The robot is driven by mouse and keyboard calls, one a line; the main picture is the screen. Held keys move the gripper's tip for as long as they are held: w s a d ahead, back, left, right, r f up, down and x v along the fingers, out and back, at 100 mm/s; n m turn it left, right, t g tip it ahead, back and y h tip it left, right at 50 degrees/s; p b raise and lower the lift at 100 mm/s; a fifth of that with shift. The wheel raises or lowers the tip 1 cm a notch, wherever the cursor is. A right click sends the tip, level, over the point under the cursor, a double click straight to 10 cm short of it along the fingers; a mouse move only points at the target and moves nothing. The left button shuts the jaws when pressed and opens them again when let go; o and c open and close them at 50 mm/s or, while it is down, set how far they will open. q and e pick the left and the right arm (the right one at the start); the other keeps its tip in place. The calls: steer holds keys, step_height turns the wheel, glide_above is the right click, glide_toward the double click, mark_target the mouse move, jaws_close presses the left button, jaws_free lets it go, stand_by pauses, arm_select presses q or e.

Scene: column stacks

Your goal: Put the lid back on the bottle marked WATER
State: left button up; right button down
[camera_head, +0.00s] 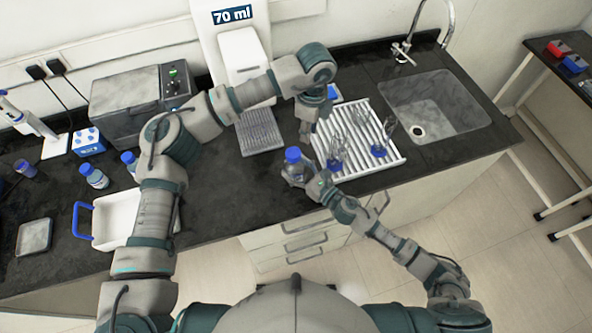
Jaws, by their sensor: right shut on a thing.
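A clear bottle (297,172) stands at the counter's front edge, roughly upright, with a blue lid (293,155) at its top. I cannot tell how firmly the lid sits. My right gripper (306,183) is shut on this bottle from its lower right. My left gripper (308,132) points down behind and above the bottle, apart from the lid; its fingers are too small to tell open or shut. Blue-capped bottles stand at the left, one in front (94,176) and one behind (130,160). No WATER marking is readable on any bottle.
A white ribbed drying rack (392,155) with glassware lies right of the held bottle, before the sink (440,105). A dispenser marked 70 ml (236,40) stands behind a grey drip tray (260,131). A white tub with a blue handle (83,220) sits at the left.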

steer(key=shift+s+f, duration=0.15)
steer(key=shift+f, duration=0.1)
steer(key=shift+c, duration=1.9)
jaws_free()
steer(key=shift+a, duration=0.1)
steer(key=o, duration=0.4)
steer(key=shift+c, duration=0.2)
steer(key=shift+r, duration=0.1)
steer(key=v, duration=1.1)
steer(key=shift+s+d, duration=0.15)
steer(key=shift+d, duration=0.25)
